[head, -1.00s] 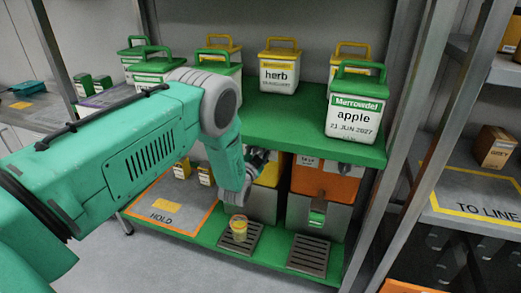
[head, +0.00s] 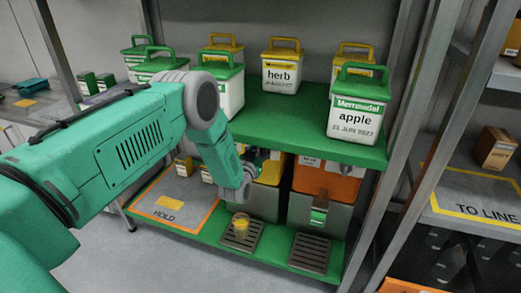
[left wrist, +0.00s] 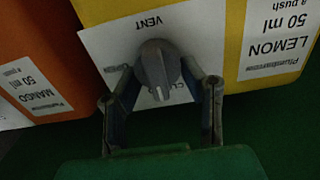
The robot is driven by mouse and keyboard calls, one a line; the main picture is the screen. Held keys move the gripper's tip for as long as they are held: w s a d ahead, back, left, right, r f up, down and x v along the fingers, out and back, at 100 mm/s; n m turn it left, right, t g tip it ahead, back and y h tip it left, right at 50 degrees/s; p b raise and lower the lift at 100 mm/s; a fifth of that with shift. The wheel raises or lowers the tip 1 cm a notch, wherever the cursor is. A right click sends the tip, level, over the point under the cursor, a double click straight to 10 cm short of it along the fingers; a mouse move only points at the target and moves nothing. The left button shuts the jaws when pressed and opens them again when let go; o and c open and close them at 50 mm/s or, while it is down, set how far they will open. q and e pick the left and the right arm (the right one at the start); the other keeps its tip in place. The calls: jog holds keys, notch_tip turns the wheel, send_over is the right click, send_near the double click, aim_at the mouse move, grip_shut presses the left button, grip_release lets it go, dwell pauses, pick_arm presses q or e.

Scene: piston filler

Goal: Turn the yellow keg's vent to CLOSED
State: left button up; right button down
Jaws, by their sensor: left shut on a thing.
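The yellow keg (head: 271,172) stands on the lower green shelf, largely behind my left arm in the head view. Its yellow front (left wrist: 105,10) fills the top of the left wrist view, with a white label marked VENT. The grey vent knob (left wrist: 158,66) sits on this label, its ridge roughly upright in the picture. Words by the knob are partly covered; one starts with CL. My left gripper (left wrist: 160,76) has a finger on each side of the knob and is shut on it. It is small and partly hidden in the head view (head: 254,160). My right gripper is out of view.
An orange mango keg (head: 327,180) stands close beside the yellow one. A cup with yellow contents (head: 240,224) stands on the drip grate in front. The green upper shelf (head: 290,122), bearing several tubs, overhangs the kegs.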

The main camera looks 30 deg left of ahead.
pick_arm(q)
jog(key=shift+s+f, duration=0.25)
jog(key=shift+f, duration=0.25)
jog(key=o, duration=1.1)
jog(key=shift+w, duration=0.1)
jog(key=shift+o, duration=0.2)
jog(key=shift+r, duration=0.1)
jog(key=shift+r, duration=0.1)
jog(key=v, duration=1.1)
jog(key=shift+s, duration=0.4)
